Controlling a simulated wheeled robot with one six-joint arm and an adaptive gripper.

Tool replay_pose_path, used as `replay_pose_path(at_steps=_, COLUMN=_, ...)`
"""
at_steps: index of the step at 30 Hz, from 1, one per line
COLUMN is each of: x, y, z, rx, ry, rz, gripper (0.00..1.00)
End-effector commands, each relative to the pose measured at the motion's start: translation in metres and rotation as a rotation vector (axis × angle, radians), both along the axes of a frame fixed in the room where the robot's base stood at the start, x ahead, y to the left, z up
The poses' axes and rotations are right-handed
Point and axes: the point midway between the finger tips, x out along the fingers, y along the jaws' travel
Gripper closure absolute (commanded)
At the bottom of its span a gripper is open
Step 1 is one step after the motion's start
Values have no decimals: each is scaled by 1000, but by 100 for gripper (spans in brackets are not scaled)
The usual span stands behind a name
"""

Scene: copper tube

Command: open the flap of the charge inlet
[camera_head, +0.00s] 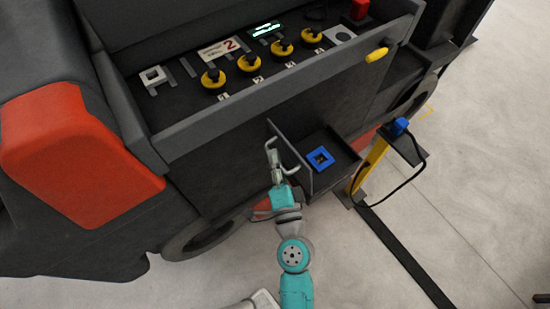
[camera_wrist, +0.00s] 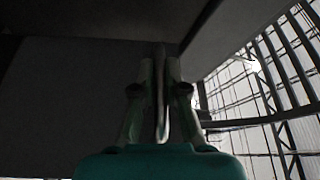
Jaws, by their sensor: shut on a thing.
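The charge inlet (camera_head: 321,157) is a blue square socket in a dark recess in the vehicle's side, and it is uncovered in the head view. The dark flap (camera_head: 304,170) stands out from the left side of the recess, swung open. A light bar handle (camera_head: 291,153) is on its outer face. My gripper (camera_head: 271,148) is at the handle, left of the flap. In the wrist view the two fingers of my gripper (camera_wrist: 160,72) are shut on the thin upright bar of the handle (camera_wrist: 161,110). The inlet does not show in the wrist view.
A yellow post (camera_head: 372,165) with a blue plug (camera_head: 400,126) and black cable (camera_head: 424,163) stands right of the recess. Above is a panel with yellow knobs (camera_head: 250,62). A wheel (camera_head: 205,238) is below left. The floor at the right (camera_head: 490,160) is mostly clear.

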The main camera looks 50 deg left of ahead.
Motion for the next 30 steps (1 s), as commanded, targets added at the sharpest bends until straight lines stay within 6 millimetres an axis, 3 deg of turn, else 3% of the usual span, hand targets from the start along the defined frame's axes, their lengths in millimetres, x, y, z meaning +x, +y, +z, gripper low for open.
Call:
replay_pose_path(at_steps=1, x=0, y=0, z=0, rx=-1, ry=0, rz=1, gripper=83)
replay_pose_path(at_steps=3, x=0, y=0, z=0, rx=-1, ry=0, rz=1, gripper=66)
replay_pose_path(at_steps=4, x=0, y=0, z=0, rx=-1, ry=0, rz=1, gripper=63)
replay_pose_path(at_steps=17, x=-3, y=-8, z=-2, rx=-2, ry=1, rz=-1, gripper=63)
replay_pose_path(at_steps=30, x=-36, y=-74, z=-14, rx=-3, ry=4, rz=-1, gripper=63)
